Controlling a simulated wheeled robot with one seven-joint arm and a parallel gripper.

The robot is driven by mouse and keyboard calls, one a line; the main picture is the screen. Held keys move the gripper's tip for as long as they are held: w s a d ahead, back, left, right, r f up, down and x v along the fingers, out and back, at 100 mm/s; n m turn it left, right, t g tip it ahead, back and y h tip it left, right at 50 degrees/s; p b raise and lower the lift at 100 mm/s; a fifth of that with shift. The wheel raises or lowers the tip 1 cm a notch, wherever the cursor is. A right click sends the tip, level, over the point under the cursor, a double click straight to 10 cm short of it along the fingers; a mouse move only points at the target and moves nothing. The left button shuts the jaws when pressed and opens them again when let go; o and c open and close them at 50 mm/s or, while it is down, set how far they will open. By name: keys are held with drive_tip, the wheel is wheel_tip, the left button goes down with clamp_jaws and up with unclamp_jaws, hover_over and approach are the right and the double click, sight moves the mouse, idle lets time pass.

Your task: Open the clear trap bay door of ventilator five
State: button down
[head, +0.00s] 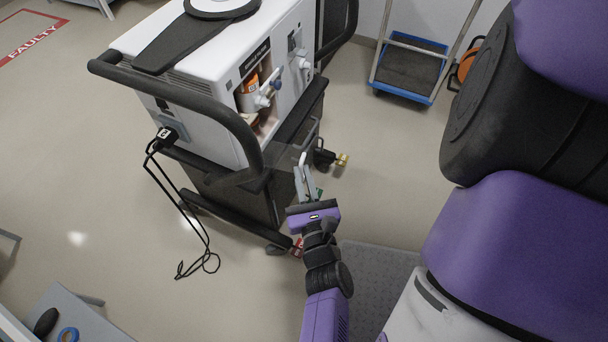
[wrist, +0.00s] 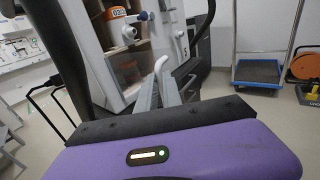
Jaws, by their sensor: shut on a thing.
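The ventilator (head: 205,125) is a white unit on a dark wheeled cart. Its trap bay (head: 262,100) faces right and holds an orange-labelled canister, which also shows in the wrist view (wrist: 122,17). A clear, faint panel, the bay door (head: 287,155), seems to reach out and down from the bay's lower edge; its outline is hard to make out. My gripper (head: 303,172) is below and right of the bay, shut on a pale curved handle (head: 302,158). In the wrist view the handle (wrist: 160,64) stands at the fingertips.
A black handrail (head: 175,92) runs around the ventilator's near side. White and blue fittings (head: 268,92) stick out beside the bay. A black cable (head: 190,215) hangs to the floor at left. A blue-edged trolley (head: 408,70) stands at the back right. Floor right of the cart is mostly clear.

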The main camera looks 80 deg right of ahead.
drive_tip(key=c, duration=1.5)
unclamp_jaws()
drive_tip(key=shift+w, duration=0.3)
drive_tip(key=shift+s, duration=0.1)
drive_tip(key=v, duration=0.8)
drive_tip(key=shift+d, duration=0.1)
